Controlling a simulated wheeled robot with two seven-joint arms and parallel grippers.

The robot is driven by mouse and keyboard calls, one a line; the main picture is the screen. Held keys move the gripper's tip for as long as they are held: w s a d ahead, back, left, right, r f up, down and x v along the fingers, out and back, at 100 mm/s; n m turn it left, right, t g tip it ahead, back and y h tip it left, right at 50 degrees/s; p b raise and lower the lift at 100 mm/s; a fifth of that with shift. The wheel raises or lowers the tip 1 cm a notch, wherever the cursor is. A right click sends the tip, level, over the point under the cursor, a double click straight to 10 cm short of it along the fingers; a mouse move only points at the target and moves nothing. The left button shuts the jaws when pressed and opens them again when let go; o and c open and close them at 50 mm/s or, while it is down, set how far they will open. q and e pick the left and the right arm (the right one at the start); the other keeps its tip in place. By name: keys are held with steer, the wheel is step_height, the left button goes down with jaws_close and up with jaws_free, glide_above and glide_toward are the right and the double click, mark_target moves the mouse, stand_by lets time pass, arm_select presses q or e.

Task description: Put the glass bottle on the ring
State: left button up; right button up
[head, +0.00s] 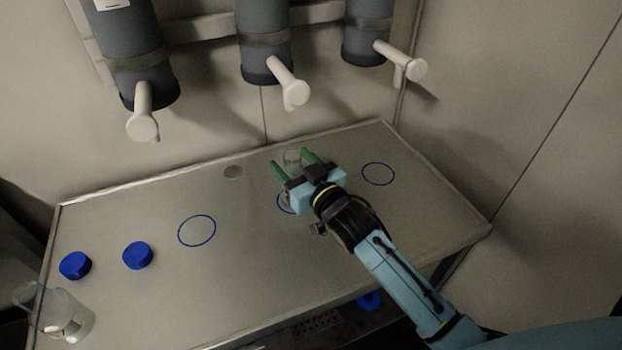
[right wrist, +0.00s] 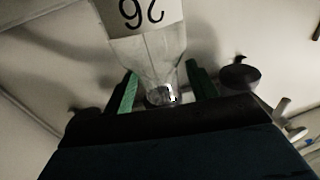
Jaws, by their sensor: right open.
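A clear glass bottle (right wrist: 150,58) with a white label marked 26 fills the upper middle of the right wrist view. Its narrow neck lies between my right gripper's green fingers, with gaps visible at the sides. My right gripper (head: 291,159) is open there, above the table. One blue ring (head: 279,204) is partly hidden by this gripper. Blue ring outlines also lie bare on the left (head: 180,238) and right (head: 363,177). My left gripper is not in view.
A clear glass vessel (head: 70,322) is at the front left. Grey cylinders with white handles (head: 290,91) hang above the back edge.

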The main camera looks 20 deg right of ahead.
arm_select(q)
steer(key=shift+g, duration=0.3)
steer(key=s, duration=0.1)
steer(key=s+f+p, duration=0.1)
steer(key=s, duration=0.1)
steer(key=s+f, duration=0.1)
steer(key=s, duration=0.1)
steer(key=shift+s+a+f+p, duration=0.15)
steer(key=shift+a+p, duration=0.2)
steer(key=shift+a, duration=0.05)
arm_select(e)
steer(key=v, duration=1.1)
steer(key=shift+s, duration=0.25)
steer(key=shift+d, duration=0.1)
stand_by(0.6)
